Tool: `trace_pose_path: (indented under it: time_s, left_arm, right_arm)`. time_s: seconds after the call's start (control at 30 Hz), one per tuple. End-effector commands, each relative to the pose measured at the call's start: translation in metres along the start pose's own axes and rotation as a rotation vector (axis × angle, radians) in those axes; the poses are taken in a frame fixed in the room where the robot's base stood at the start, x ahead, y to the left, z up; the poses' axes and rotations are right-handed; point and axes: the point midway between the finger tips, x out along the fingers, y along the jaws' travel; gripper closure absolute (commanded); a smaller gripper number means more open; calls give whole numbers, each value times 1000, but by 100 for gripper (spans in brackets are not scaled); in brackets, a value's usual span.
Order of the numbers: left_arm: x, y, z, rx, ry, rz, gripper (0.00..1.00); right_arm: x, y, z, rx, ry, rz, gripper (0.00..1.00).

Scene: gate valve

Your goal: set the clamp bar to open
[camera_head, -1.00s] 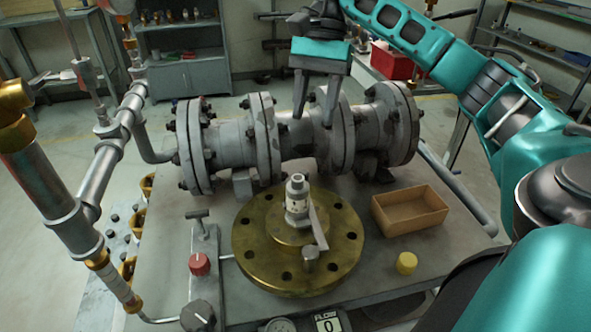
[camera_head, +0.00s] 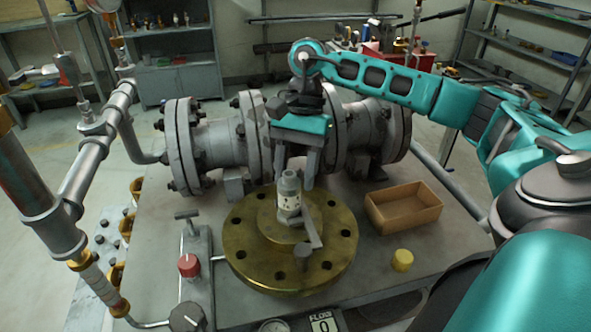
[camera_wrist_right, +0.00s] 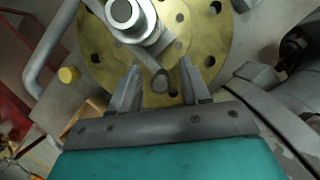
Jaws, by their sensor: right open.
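A grey bar (camera_head: 313,233) extends from the upright grey stem (camera_head: 289,192) on the brass flange (camera_head: 240,255), slanting to the front right; I take it as the clamp bar. A short grey post (camera_head: 303,252) stands beside its near end. My right gripper (camera_head: 295,181) is open, pointing down just behind the stem. In the right wrist view, the right gripper (camera_wrist_right: 160,75) has a rounded grey piece (camera_wrist_right: 160,82) between its spread fingers, beside the stem (camera_wrist_right: 148,28). I cannot tell whether they touch. My left gripper is not in view.
Large flanged pipework (camera_head: 215,145) lies behind the brass flange. An open wooden box (camera_head: 405,215) and a yellow cap (camera_head: 402,260) are to the right. A red knob (camera_head: 188,265) and a T-handle (camera_head: 187,215) stand to the left.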

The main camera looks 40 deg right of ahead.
Motion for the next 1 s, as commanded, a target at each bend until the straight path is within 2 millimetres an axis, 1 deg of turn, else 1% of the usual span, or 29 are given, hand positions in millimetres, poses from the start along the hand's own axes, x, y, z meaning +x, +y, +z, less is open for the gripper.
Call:
trace_pose_path:
  time_s: [0.07, 0.1, 0.57, 1.0]
  left_arm:
    - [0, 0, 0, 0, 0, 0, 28]
    - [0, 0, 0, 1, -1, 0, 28]
    - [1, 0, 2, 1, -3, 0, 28]
    - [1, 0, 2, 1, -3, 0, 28]
  right_arm:
    - [0, 0, 0, 0, 0, 0, 54]
    - [0, 0, 0, 0, 0, 0, 56]
    - [0, 0, 0, 0, -1, 0, 100]
    - [0, 0, 0, 1, -1, -1, 100]
